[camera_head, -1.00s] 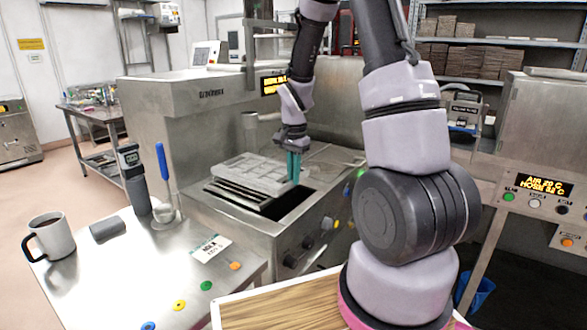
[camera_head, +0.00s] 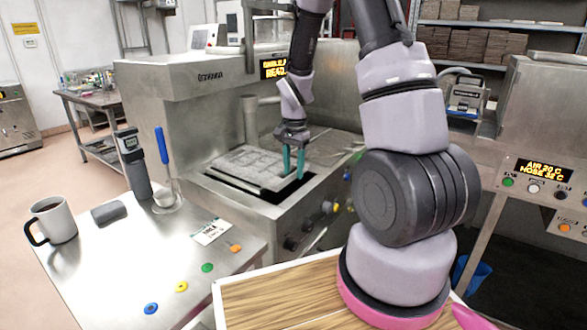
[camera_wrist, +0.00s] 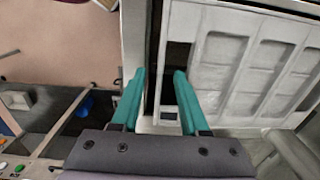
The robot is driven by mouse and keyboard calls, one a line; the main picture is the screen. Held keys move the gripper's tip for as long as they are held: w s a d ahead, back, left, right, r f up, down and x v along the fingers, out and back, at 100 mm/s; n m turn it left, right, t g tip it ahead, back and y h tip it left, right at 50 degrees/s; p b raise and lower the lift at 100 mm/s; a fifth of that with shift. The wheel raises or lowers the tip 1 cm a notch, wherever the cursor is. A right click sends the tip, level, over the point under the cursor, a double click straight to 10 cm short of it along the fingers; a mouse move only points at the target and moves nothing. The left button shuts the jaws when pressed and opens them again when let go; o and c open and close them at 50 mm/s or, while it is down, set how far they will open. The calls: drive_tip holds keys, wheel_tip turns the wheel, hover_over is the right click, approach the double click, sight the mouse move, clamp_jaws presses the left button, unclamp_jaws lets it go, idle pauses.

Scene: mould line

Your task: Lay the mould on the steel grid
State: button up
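The mould (camera_head: 250,160), a grey slab with rectangular cavities, lies in the opening of the steel machine in the head view. It looks flat, and its cavities also show at the upper right of the wrist view (camera_wrist: 235,65). The steel grid is mostly hidden under it; a dark gap shows along the mould's front edge. My gripper (camera_head: 293,175) points down at the mould's right side. In the wrist view, its teal fingers (camera_wrist: 159,72) are apart, with no object visibly clamped between them. I cannot tell whether a finger touches the mould.
The machine's steel rim (camera_head: 262,207) surrounds the opening. A steel bench (camera_head: 105,255) in front holds a mug (camera_head: 52,221), a handheld meter (camera_head: 133,163) and a blue-handled tool (camera_head: 161,155). A wooden board (camera_head: 280,300) lies at the bottom. Another control cabinet (camera_head: 540,130) stands right.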

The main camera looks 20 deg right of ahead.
wheel_tip(320, 180, up, 11)
idle(0.7)
drive_tip(key=shift+s, duration=0.1)
idle(0.6)
drive_tip(key=s+a+r+n+t+y, duration=0.1)
drive_tip(key=s+r+n+t, duration=0.5)
drive_tip(key=s+r, duration=1.3)
drive_tip(key=shift+a+r+n+t+y, duration=0.3)
drive_tip(key=shift+a+r+t+y, duration=0.1)
drive_tip(key=shift+a+r+t, duration=0.2)
